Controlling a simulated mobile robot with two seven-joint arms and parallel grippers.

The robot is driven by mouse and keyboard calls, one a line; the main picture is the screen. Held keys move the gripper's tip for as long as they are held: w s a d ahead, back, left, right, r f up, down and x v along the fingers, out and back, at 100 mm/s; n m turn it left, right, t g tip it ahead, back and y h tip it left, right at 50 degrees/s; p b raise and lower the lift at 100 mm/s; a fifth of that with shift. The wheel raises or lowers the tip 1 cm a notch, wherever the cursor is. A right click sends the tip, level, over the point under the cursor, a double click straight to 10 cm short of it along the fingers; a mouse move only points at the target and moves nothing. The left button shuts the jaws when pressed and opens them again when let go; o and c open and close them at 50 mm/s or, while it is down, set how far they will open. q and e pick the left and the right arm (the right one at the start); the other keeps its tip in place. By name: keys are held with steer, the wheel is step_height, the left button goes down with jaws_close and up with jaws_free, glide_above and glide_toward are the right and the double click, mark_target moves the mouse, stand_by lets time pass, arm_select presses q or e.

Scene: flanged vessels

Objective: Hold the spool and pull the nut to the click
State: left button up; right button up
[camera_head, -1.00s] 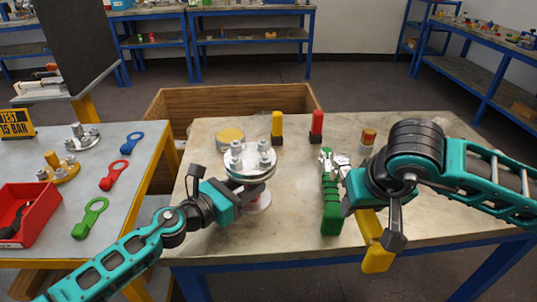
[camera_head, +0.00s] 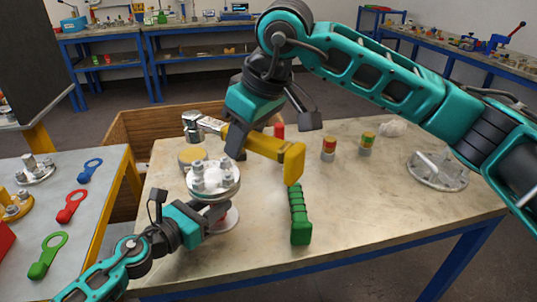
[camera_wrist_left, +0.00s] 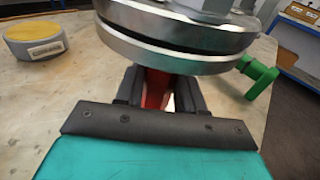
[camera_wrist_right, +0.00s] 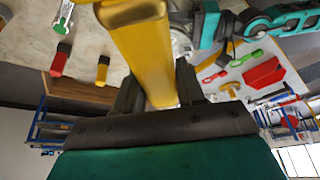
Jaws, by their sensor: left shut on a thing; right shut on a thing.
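The spool (camera_head: 213,182) stands on the pale table, with a round steel flange on top carrying several bolts and nuts. My left gripper (camera_head: 206,216) is shut on its neck below the flange; the left wrist view shows the flange plates (camera_wrist_left: 180,45) above the jaws and a red part (camera_wrist_left: 156,90) between them. My right gripper (camera_head: 245,138) is shut on the yellow-handled wrench (camera_head: 272,146), whose handle also fills the right wrist view (camera_wrist_right: 145,50). The wrench's steel head (camera_head: 193,124) points left, apart from the nuts, behind and above the flange in the picture.
A green-handled wrench (camera_head: 299,215) lies right of the spool. A yellow-topped round tin (camera_head: 192,157) is behind it. Two banded cylinders (camera_head: 328,149) and a separate flange (camera_head: 437,170) stand farther right. The left table holds blue, red and green ring tags (camera_head: 70,206). The front right tabletop is clear.

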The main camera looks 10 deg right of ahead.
steer(key=shift+a+r, duration=0.15)
steer(key=shift+a, duration=0.05)
steer(key=shift+f, duration=2.2)
steer(key=shift+f, duration=0.2)
steer(key=shift+f, duration=1.05)
steer(key=shift+m, duration=0.4)
steer(key=shift+s+a+r, duration=0.15)
steer(key=shift+r, duration=0.7)
steer(key=shift+s+a+r, duration=0.1)
steer(key=shift+r, duration=0.75)
steer(key=shift+s+a+r, duration=0.15)
steer(key=shift+r, duration=0.7)
